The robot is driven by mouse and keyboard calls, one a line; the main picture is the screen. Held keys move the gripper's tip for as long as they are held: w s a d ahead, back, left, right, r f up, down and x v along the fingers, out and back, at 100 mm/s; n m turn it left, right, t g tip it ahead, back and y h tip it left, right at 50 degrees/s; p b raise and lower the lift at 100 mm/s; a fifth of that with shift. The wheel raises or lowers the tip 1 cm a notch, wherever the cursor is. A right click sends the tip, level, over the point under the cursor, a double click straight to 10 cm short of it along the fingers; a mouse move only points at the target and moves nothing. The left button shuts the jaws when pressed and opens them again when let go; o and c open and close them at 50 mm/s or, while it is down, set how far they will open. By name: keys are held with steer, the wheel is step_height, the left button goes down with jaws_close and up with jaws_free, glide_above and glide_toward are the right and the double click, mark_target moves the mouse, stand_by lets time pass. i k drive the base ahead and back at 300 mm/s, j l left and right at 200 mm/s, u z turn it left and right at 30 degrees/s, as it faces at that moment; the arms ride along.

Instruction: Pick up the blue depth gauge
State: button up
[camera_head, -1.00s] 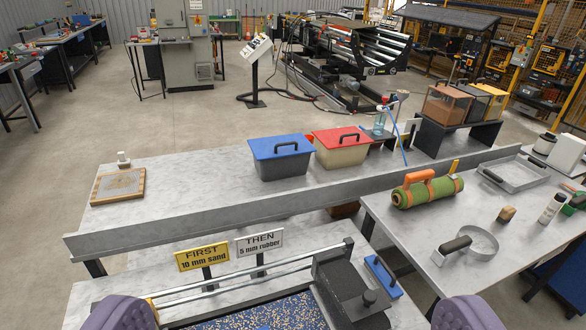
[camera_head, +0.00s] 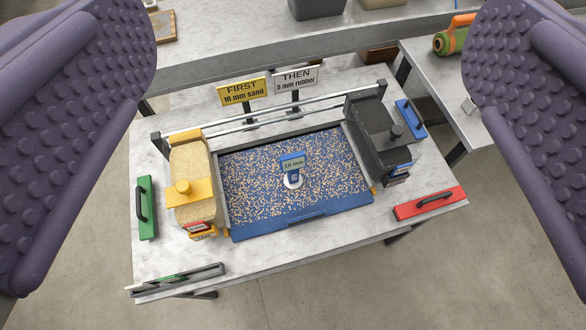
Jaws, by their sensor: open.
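The blue depth gauge (camera_head: 293,170), a small upright piece with a "10 mm" label and a pale round base, stands near the middle of the tray of speckled granules (camera_head: 250,195). The tray has a blue front edge. My gripper (camera_head: 308,62) shows as two purple studded fingers, wide apart at the left and right picture edges. It is open and empty, and the gauge appears between and below the fingers, not touched.
A sand-filled hopper (camera_head: 190,165) stands left of the tray and a black hopper (camera_head: 378,135) right. Rails and two signs (camera_head: 242,91) rise behind. Green (camera_head: 147,207), red (camera_head: 430,203) and blue (camera_head: 410,118) handled blocks lie around the tray.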

mark_target(291, 164)
steer(key=i+l+u, duration=0.6)
steer(key=i+l, duration=0.35)
